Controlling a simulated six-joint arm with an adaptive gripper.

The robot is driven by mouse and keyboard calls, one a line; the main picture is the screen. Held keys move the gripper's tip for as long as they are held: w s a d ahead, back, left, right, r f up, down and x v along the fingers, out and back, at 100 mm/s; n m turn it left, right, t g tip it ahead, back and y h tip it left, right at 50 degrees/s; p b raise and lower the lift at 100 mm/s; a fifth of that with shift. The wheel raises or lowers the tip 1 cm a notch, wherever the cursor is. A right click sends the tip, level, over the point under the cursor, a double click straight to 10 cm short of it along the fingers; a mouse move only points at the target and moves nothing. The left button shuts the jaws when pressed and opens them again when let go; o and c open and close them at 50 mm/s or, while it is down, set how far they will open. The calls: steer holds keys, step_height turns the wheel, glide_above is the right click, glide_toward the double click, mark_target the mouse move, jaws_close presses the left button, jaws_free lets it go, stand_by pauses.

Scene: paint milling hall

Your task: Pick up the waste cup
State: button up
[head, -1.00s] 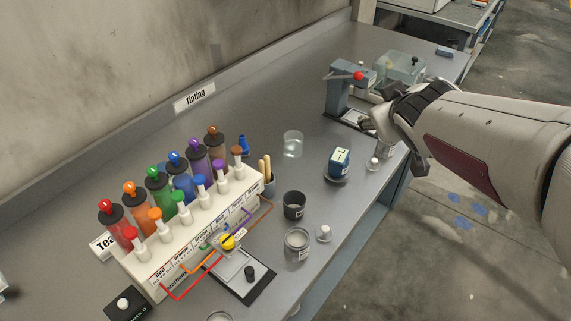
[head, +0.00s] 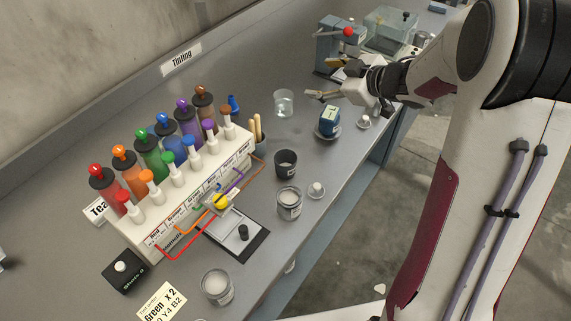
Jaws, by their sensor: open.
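A dark grey cup (head: 286,164) with a small white label stands upright at the middle of the bench; its label is too small to read, so I cannot tell for sure that it is the waste cup. A clear cup (head: 284,103) stands farther back, in front of the wall. My gripper (head: 316,95) is open and empty, reaching in from the right with its fingers pointing left. It is just right of the clear cup, apart from it in the picture, and beyond the dark cup.
A blue-and-white container (head: 330,118) sits on a round dish below my gripper. A grey-filled can (head: 289,204) and a white-topped piece (head: 317,190) stand near the front edge. A rack of coloured bottles (head: 184,198) fills the left. A red-knobbed press (head: 331,42) stands behind.

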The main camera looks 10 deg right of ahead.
steer(key=s+a+f+n+g+y, duration=0.3)
steer(key=s+f+g+y, duration=0.1)
steer(key=f, duration=0.4)
steer(key=g+y, duration=0.4)
glide_toward(285, 159)
steer(key=shift+s+a+r+n, duration=0.2)
steer(key=shift+s+a+r, duration=0.1)
steer(key=shift+a+r, duration=0.3)
steer(key=shift+s+a+r+n, duration=0.2)
steer(key=shift+s+a+r, duration=0.05)
steer(key=shift+a+r, duration=0.35)
steer(key=shift+s+f, duration=0.2)
steer(key=shift+s, duration=0.25)
steer(key=shift+x, duration=1.3)
steer(key=shift+x, duration=2.6)
